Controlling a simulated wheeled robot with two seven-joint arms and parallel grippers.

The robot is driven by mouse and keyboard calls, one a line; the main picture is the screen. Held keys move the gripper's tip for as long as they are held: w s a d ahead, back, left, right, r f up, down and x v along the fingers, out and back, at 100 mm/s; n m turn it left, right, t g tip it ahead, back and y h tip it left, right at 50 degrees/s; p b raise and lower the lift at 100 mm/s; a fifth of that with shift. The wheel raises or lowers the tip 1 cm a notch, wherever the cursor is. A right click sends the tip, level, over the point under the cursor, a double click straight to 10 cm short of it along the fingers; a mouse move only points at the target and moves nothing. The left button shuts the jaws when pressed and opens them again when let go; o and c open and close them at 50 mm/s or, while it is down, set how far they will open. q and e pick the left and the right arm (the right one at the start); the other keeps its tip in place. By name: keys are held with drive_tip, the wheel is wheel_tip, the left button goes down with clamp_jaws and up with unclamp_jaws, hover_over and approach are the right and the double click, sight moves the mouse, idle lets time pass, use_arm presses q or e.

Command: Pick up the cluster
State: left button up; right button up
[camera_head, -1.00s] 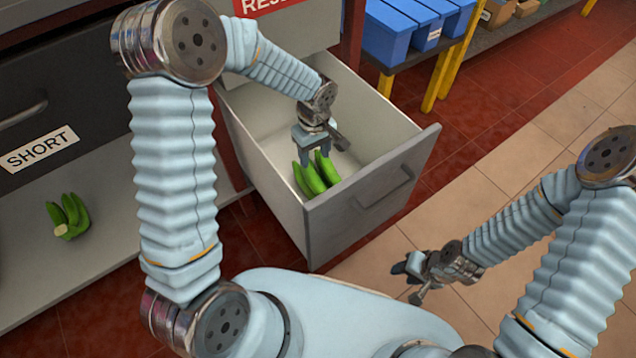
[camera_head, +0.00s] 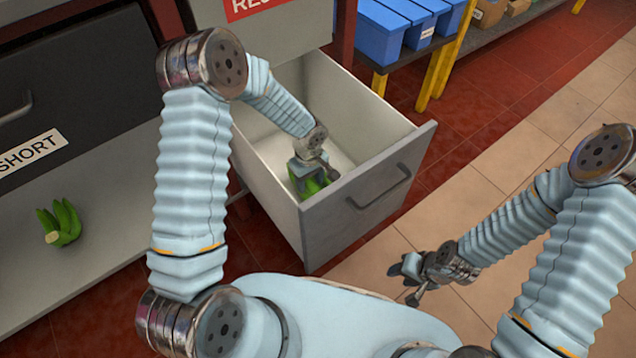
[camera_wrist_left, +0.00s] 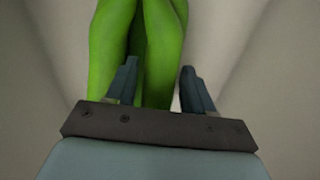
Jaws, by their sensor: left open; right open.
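A green banana cluster (camera_head: 315,185) lies in the open drawer (camera_head: 372,200), near its front left corner. My left gripper (camera_head: 309,178) is down inside the drawer, over this cluster and hiding most of it. In the left wrist view the left gripper (camera_wrist_left: 158,88) is open, with part of the green cluster (camera_wrist_left: 155,45) between its fingers and part beyond the left finger. I cannot tell whether the fingers touch it. Another green cluster (camera_head: 60,223) lies on the grey shelf at the left. My right gripper (camera_head: 410,278) is open and empty over the floor.
The drawer walls stand close around my left gripper. A dark drawer marked SHORT (camera_head: 70,75) is above the grey shelf (camera_head: 115,245). Blue bins (camera_head: 400,30) stand on a yellow-legged rack behind. The tiled floor at right is clear.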

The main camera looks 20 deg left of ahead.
use_arm(q)
drive_tip(key=shift+c, duration=0.4)
clamp_jaws()
drive_tip(key=shift+r, duration=0.1)
wheel_tip(320, 180, up, 10)
drive_tip(key=shift+p, duration=0.6)
use_arm(e)
drive_tip(key=shift+d+r, duration=0.1)
drive_tip(key=shift+r, duration=0.5)
use_arm(q)
wheel_tip(320, 180, up, 28)
drive_tip(key=p, duration=1.2)
drive_tip(key=shift+f, duration=0.25)
use_arm(e)
wheel_tip(320, 180, up, 12)
drive_tip(key=a, duration=0.2)
drive_tip(key=shift+s+a, duration=0.2)
drive_tip(key=shift+s, duration=0.2)
drive_tip(key=shift+r, duration=0.1)
